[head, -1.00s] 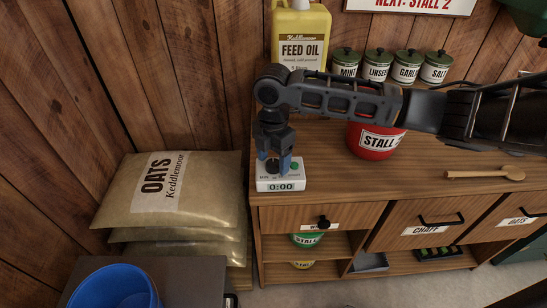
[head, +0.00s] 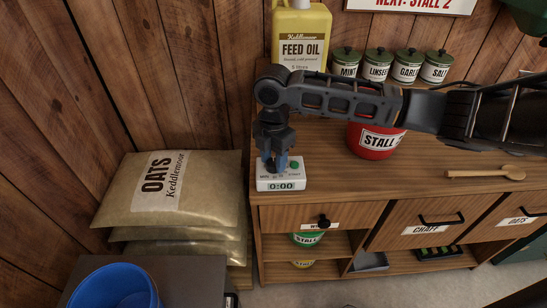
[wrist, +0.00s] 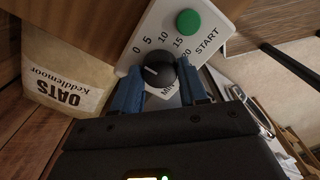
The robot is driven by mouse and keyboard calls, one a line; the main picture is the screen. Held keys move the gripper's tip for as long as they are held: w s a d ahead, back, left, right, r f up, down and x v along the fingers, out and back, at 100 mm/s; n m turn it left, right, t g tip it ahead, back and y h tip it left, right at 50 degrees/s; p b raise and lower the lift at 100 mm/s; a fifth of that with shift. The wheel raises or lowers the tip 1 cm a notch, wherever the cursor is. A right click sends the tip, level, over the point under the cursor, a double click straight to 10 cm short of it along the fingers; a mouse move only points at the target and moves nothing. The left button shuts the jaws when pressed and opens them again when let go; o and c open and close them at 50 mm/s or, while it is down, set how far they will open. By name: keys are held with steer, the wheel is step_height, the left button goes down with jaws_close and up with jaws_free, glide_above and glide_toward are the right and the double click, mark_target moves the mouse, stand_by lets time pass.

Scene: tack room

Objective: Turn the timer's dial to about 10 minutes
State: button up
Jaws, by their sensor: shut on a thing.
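The timer (head: 266,185) is a white box at the left end of the wooden counter, with 0:00 on its front display. Its black dial (wrist: 158,72) shows in the wrist view, with 0, 5, 10, 15 and 20 marked around it and a white pointer line toward the low-number side. A green START button (wrist: 188,22) sits beside the scale. My gripper (head: 275,168) points down over the timer. In the wrist view its blue fingers (wrist: 160,88) are shut on the dial from both sides.
A yellow feed oil jug (head: 301,45) stands behind the timer. A red STALL 2 tub (head: 374,143) and a wooden spoon (head: 486,174) are to the right. Several lidded tins (head: 376,66) line the back. Oats sacks (head: 172,190) lie left of the counter.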

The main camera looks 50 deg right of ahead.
mark_target(273, 162)
steer(key=m, duration=1.1)
steer(key=shift+m, duration=0.4)
stand_by(0.4)
steer(key=o, duration=1.1)
steer(key=shift+c, duration=0.2)
steer(key=shift+r, duration=0.1)
step_height(273, 162, up, 8)
steer(key=shift+f, duration=0.15)
